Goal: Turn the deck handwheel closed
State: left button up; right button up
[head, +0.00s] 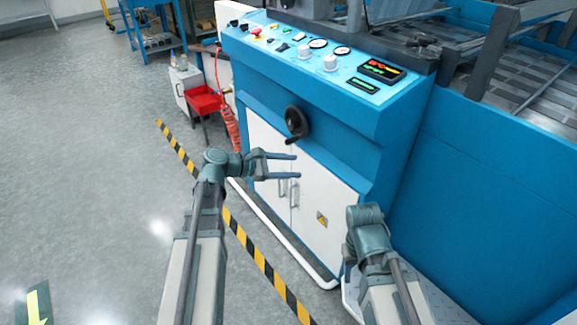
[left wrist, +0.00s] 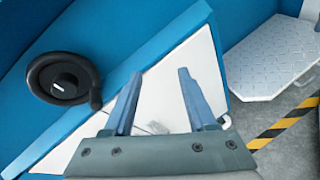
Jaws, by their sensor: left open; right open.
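The deck handwheel (head: 297,122) is a black wheel with a small handle on the blue front of the machine, above the white cabinet doors. In the left wrist view the handwheel (left wrist: 62,78) is at the upper left, with its handle at the lower right of the rim. My left gripper (head: 297,167) is open and empty, below and apart from the wheel in the head view. Its two fingers (left wrist: 157,92) show spread in the left wrist view, to the right of the wheel. My right arm is at the lower right in the head view, but its gripper fingers cannot be made out.
The control panel (head: 310,57) with knobs and displays juts out above the wheel. White cabinet doors (head: 300,196) are below it. A red tray (head: 204,101) and a coiled red hose (head: 231,127) are at the left. Black-and-yellow tape (head: 240,236) marks the open floor.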

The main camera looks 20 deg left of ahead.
aim_at(286, 143)
pick_arm(q)
jog(key=w+a+f+n+t+b, duration=0.25)
jog(key=a+n+t+b, duration=0.45)
jog(key=a, duration=0.6)
jog(key=shift+n+g, duration=0.6)
jog(key=x, duration=1.4)
jog(key=shift+w+d+r, duration=0.15)
pick_arm(e)
notch_tip(286, 143, down, 10)
jog(key=shift+r, duration=0.2)
pick_arm(q)
grip_shut()
